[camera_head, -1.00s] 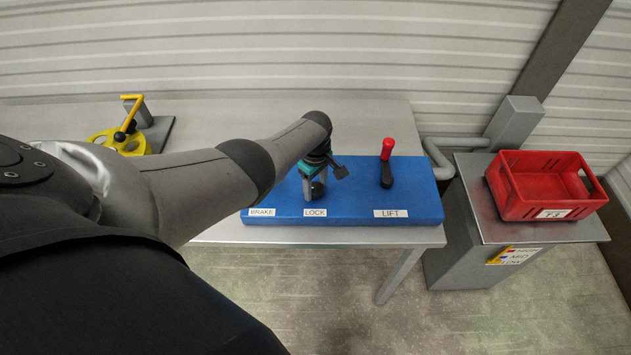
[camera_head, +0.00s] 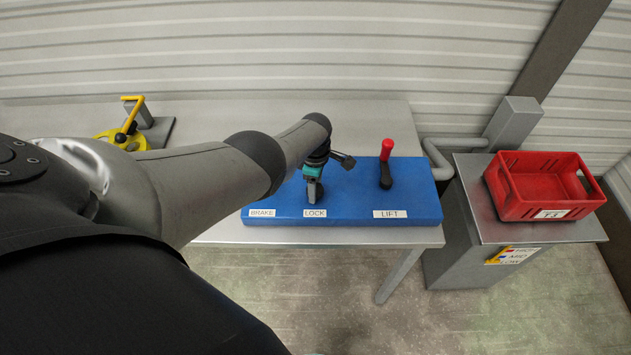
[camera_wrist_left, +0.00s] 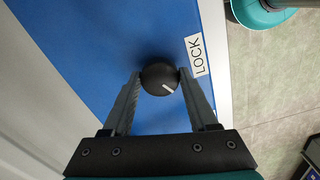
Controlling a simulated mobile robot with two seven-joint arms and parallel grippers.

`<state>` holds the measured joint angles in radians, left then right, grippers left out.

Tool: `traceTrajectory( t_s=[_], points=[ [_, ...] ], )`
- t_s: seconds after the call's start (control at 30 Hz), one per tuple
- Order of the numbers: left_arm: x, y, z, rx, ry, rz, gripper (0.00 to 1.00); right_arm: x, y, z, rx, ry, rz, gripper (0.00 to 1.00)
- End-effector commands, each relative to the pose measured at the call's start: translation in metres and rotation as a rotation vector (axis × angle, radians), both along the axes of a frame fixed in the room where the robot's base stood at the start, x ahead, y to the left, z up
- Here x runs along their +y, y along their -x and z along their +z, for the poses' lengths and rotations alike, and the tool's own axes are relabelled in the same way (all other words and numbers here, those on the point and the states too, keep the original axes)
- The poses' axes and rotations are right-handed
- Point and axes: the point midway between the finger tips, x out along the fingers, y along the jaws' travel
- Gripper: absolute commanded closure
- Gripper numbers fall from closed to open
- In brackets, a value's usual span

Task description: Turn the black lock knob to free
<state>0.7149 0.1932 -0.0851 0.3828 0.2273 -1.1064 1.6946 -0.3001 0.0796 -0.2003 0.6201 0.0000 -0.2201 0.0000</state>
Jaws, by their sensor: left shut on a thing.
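The black lock knob (camera_wrist_left: 160,78) is a round black knob with a short white mark, on the blue panel (camera_head: 352,203) beside the LOCK label (camera_wrist_left: 197,56). My left gripper (camera_wrist_left: 160,80) is shut on the knob, one finger on each side of it. In the wrist view the white mark slants toward the lower right. In the head view my left gripper (camera_head: 314,192) points down at the panel just behind the LOCK label, and the knob is mostly hidden by the fingers. My right gripper is not in view.
A lever with a red grip (camera_head: 387,150) stands to the right, behind the LIFT label (camera_head: 390,214). The BRAKE label (camera_head: 262,213) is at the left. A yellow device (camera_head: 125,137) sits at the table's far left. A red crate (camera_head: 543,187) stands on a grey cabinet at the right.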

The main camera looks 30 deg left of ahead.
Motion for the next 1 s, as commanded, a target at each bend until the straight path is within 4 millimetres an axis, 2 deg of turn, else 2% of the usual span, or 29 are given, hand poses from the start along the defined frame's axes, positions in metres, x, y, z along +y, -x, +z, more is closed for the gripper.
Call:
traceTrajectory(
  t_s=[0.23,0.27,0.5,0.83,1.0],
  points=[
    [0.004,0.000,0.001,0.001,-0.008,-0.001,0.97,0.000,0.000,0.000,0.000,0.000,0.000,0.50],
    [0.004,0.000,0.001,0.001,-0.008,-0.001,0.40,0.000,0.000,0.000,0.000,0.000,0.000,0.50],
    [0.002,0.000,0.001,0.000,-0.004,-0.001,0.13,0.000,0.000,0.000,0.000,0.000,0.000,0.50],
    [0.001,0.000,0.002,0.001,-0.002,-0.002,0.11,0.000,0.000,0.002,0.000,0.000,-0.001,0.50],
    [0.001,-0.001,0.016,-0.002,-0.002,-0.002,0.11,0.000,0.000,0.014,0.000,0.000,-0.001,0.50]
  ],
)
